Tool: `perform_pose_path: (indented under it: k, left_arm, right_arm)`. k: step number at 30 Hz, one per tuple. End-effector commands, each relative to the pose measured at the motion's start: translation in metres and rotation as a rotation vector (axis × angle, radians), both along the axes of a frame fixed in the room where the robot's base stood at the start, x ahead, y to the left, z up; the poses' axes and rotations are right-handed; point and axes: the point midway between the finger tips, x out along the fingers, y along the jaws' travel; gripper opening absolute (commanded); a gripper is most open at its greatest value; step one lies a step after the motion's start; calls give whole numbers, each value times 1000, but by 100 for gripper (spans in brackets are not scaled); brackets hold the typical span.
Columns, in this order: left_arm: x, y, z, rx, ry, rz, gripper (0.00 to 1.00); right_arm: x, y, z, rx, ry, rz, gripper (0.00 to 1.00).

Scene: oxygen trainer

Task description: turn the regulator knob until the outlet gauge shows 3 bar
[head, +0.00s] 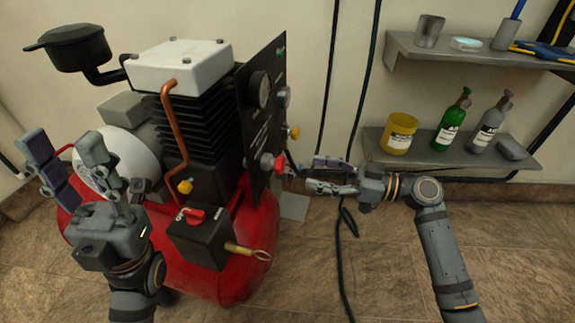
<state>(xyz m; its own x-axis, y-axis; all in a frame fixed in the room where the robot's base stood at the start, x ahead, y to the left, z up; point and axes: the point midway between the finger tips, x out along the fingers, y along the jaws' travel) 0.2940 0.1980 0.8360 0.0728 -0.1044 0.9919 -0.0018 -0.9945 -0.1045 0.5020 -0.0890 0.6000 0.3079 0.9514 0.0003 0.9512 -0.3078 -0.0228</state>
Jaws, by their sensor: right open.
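The black panel (262,125) of a red compressor is seen at a steep angle. It carries a round gauge (259,90) and a second round part (284,97) seen nearly edge-on. No reading can be made out on either. A red knob with a grey collar (268,163) sits low on the panel, and a yellow knob (293,133) is above it to the right. I cannot tell which is the regulator knob. My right gripper (311,176) is open, just right of the red knob, apart from it. My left gripper (64,158) is open and empty at the far left.
The red tank (225,270) and a black switch box (200,240) with a red switch stand between my arms. Cables hang behind my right gripper. A lower shelf (455,150) at the right holds a yellow tin (399,133) and bottles. The floor at lower right is otherwise clear.

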Motion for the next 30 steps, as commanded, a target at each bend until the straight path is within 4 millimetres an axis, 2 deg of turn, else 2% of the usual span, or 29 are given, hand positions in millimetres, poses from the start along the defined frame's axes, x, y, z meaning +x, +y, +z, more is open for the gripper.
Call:
perform_pose_path:
  k: [6,12,16,23,26,30]
  left_arm:
    - [1,0,-11,0,0,6,40]
    - [1,-1,-16,3,0,10,40]
    - [1,-1,-17,5,0,11,40]
    - [1,-1,-16,4,1,11,40]
    - [1,-1,-16,3,1,12,40]
    - [1,-1,-16,2,1,12,40]
  right_arm:
    - [13,42,0,9,-2,1,63]
    - [22,68,0,5,-1,0,63]
    - [24,75,0,2,0,0,63]
    - [25,76,0,0,1,-1,63]
    - [25,76,0,0,1,-1,53]
    - [25,76,0,0,1,-1,34]
